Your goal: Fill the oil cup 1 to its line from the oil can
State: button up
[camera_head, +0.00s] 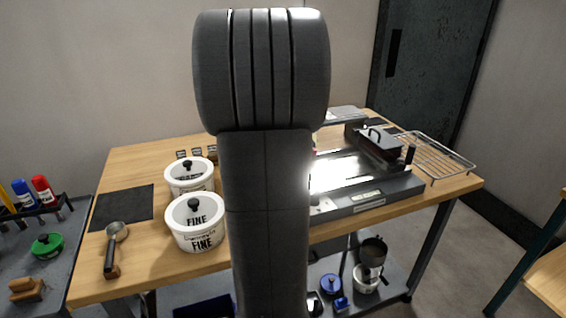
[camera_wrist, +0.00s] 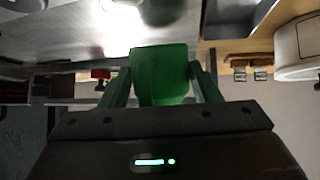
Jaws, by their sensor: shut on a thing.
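My gripper (camera_wrist: 160,85) is shut on a green can-like body (camera_wrist: 160,72), which I take to be the oil can. It shows in the wrist view between the two green fingers; its spout cannot be made out. The wrist picture appears upside down, with the shiny steel surface (camera_wrist: 75,30) beside the can. In the head view my arm covers the middle of the table, and the gripper and can are hidden behind it. I cannot pick out oil cup 1 or its line in either view.
Two white lidded pots (camera_head: 190,175) (camera_head: 196,222) stand left of my arm on the wooden table (camera_head: 150,275). A ladle (camera_head: 113,248) and dark mat (camera_head: 122,207) lie further left. A steel machine (camera_head: 365,195) and wire rack (camera_head: 435,157) are right.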

jog(key=shift+s+d+r+g+p, duration=0.1)
jog(key=shift+s+r+g+p, duration=0.3)
jog(key=shift+p, duration=1.95)
jog(key=g+p, duration=0.1)
jog(key=p, duration=0.4)
jog(key=shift+r, duration=0.2)
jog(key=shift+r+g+h+p, duration=0.1)
jog(key=shift+g+h+p, duration=0.25)
jog(key=shift+p, duration=0.35)
jog(key=r+g+p, duration=0.1)
jog(key=g+p, duration=0.1)
jog(key=p, duration=0.1)
jog(key=shift+r+h+p, duration=0.25)
jog(key=shift+r+p, duration=0.05)
jog(key=shift+p, duration=0.1)
jog(key=shift+w+r, duration=0.1)
jog(key=shift+f+t, duration=0.65)
jog(key=shift+f, duration=0.3)
jog(key=shift+f+t+p, duration=0.1)
jog(key=shift+t+p, duration=0.2)
jog(key=shift+f+y, duration=0.1)
jog(key=shift+y, duration=0.3)
